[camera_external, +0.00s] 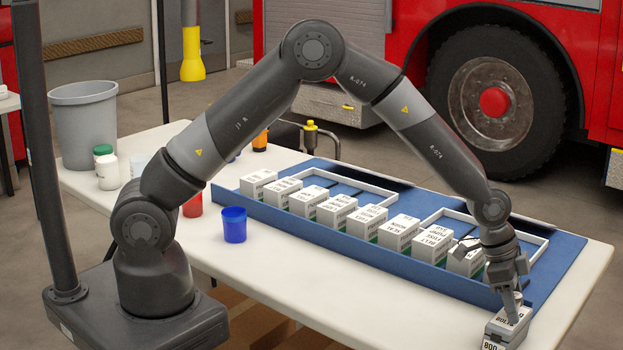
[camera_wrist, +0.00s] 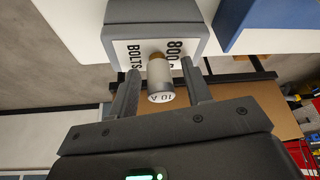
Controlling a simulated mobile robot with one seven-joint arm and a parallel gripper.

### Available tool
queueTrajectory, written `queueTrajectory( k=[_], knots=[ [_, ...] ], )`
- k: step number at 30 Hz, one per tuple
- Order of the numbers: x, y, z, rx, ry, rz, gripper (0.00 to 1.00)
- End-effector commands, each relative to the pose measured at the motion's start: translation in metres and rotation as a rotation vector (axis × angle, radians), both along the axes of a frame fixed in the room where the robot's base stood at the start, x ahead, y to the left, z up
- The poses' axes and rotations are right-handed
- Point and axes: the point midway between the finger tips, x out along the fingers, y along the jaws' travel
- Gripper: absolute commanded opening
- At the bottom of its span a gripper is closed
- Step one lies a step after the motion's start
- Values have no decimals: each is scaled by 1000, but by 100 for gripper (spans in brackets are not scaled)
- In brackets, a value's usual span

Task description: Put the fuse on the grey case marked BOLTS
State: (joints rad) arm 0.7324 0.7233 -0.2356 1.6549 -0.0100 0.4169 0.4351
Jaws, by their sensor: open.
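The grey case marked BOLTS (camera_external: 501,333) stands at the near right end of the table; its white lettered face shows in the wrist view (camera_wrist: 135,52). The fuse (camera_wrist: 160,78), a small pale cylinder with metal ends and "10 A" on the end towards the camera, stands against the case's lettered face in the wrist view. My gripper (camera_wrist: 160,88) is open, with one finger on each side of the fuse and a gap visible beside it. In the external view my gripper (camera_external: 515,308) points down at the case's top and largely hides the fuse.
A long blue tray (camera_external: 390,270) holds a row of white lettered boxes (camera_external: 402,232) and white frames, just left of my gripper. A blue cup (camera_external: 234,225), a red cup (camera_external: 192,206) and a white jar (camera_external: 107,172) stand further left. The table's front edge is close to the case.

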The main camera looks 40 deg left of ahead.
Motion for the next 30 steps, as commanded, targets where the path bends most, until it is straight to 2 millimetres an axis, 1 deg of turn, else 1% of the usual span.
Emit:
queueTrajectory(
  k=[5, 8, 11, 18, 21, 24, 30],
  knots=[
    [0, 0, 5, -1, -1, 0, 45],
    [0, 4, 16, -3, -3, 1, 45],
    [-2, 11, 32, -2, -3, 2, 45],
    [-7, 29, 77, -2, -3, 1, 45],
    [-9, 36, 92, -2, -3, 1, 45],
    [-10, 40, 104, -2, -1, 0, 45],
    [-12, 44, 114, 0, 0, 0, 45]
  ],
)
